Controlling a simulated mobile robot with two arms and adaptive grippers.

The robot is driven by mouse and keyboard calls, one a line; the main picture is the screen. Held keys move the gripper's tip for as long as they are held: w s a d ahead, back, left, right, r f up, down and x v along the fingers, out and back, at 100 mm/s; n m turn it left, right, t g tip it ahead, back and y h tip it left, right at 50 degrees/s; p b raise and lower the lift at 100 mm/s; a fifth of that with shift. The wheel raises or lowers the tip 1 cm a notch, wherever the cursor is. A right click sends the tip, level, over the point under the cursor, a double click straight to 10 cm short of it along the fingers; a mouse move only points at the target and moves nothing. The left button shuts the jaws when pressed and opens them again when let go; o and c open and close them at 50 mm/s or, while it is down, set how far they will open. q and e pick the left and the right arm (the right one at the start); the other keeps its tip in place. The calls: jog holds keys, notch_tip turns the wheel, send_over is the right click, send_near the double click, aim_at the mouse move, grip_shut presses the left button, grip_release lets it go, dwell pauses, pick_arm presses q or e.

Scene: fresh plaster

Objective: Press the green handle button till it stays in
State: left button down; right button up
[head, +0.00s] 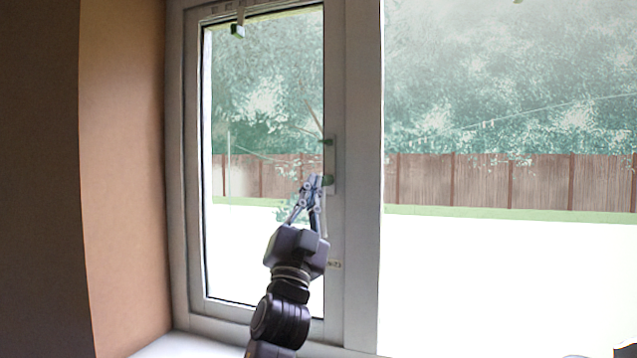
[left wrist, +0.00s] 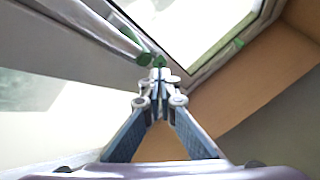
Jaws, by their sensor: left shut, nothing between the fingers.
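The window handle (head: 331,165) is a pale upright piece on the frame at the right side of the narrow sash. A green button (head: 327,180) shows at its lower part, and another small green piece (head: 326,142) sits above it. My left gripper (head: 316,181) is shut and empty, its tips right beside the lower green part. In the left wrist view the closed fingertips (left wrist: 159,76) lie just below a green part (left wrist: 160,61), partly covering it. I cannot tell whether they touch or how deep the button sits. My right gripper is not in view.
The narrow window sash (head: 193,200) looks closed in its white frame. A small green-and-white piece (head: 238,31) is at its top. A tan wall side (head: 122,180) stands at the left, and a white sill (head: 175,346) runs below.

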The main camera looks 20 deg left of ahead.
pick_arm(q)
jog(key=s+p, duration=0.1)
jog(key=s, duration=0.4)
jog(key=shift+a+p, duration=0.1)
jog(key=shift+p, duration=0.3)
jog(key=shift+f, duration=0.1)
